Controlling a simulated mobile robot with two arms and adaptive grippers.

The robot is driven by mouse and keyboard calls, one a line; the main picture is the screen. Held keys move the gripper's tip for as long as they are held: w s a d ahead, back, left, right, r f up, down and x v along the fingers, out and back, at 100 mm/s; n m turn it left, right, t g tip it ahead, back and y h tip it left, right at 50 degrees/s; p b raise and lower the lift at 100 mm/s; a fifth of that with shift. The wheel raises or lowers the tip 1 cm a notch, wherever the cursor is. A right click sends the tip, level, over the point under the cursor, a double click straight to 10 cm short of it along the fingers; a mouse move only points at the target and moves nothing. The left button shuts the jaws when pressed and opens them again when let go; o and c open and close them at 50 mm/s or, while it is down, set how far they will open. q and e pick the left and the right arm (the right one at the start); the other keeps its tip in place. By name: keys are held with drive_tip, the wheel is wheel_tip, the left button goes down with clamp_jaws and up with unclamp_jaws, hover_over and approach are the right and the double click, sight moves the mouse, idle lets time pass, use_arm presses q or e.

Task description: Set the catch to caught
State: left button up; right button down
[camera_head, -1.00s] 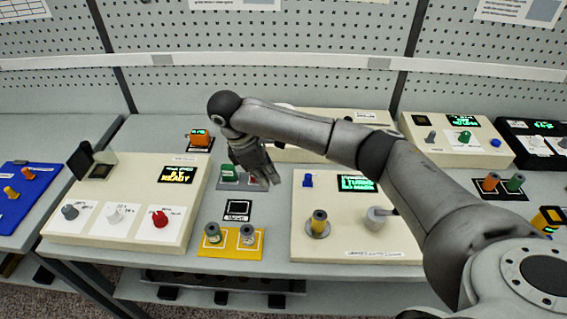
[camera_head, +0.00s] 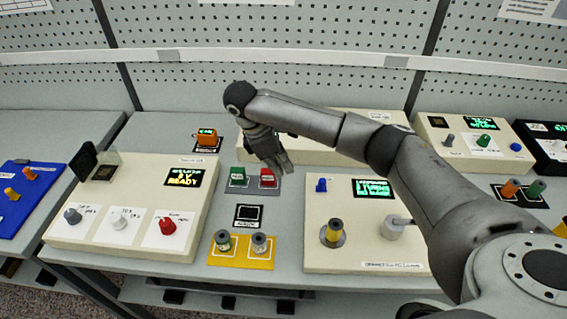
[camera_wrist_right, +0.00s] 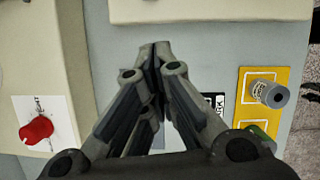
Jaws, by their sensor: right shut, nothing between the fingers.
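I cannot tell for sure which part is the catch. The beige winder box (camera_head: 290,255) at centre right carries a small blue lever (camera_head: 321,185), a lit display (camera_head: 372,187), a spindle with an olive-topped spool (camera_head: 333,232) and a grey crank (camera_head: 393,228). My right gripper (camera_head: 282,165) is shut and empty, pointing down above the bench behind the red block (camera_head: 268,178), left of the blue lever. In the right wrist view its closed fingertips (camera_wrist_right: 160,50) meet over bare bench. My left gripper is out of view.
The left beige box (camera_head: 100,235) has a red knob (camera_head: 167,226) and a raised dark flap (camera_head: 83,162). A yellow mat (camera_head: 240,258) with two spools lies between the boxes. A green block (camera_head: 238,176) stands beside the red one. Another beige box (camera_head: 310,148) stands behind.

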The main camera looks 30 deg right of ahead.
sight(322, 185)
drive_tip(key=p+x, duration=0.1)
drive_tip(key=x, duration=0.4)
drive_tip(key=shift+s+d+f, duration=0.15)
drive_tip(key=shift+d+f, duration=0.1)
drive_tip(key=d+p, duration=0.1)
drive_tip(key=s+d+p, duration=0.1)
drive_tip(key=d, duration=0.1)
drive_tip(key=shift+f, duration=0.25)
drive_tip(key=shift+s+d+f, duration=0.1)
drive_tip(key=shift+s+d, duration=0.25)
drive_tip(key=shift+d, duration=0.1)
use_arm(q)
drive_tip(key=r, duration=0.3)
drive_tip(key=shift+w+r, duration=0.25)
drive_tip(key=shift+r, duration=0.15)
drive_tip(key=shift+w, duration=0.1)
use_arm(e)
drive_tip(key=shift+w, duration=0.1)
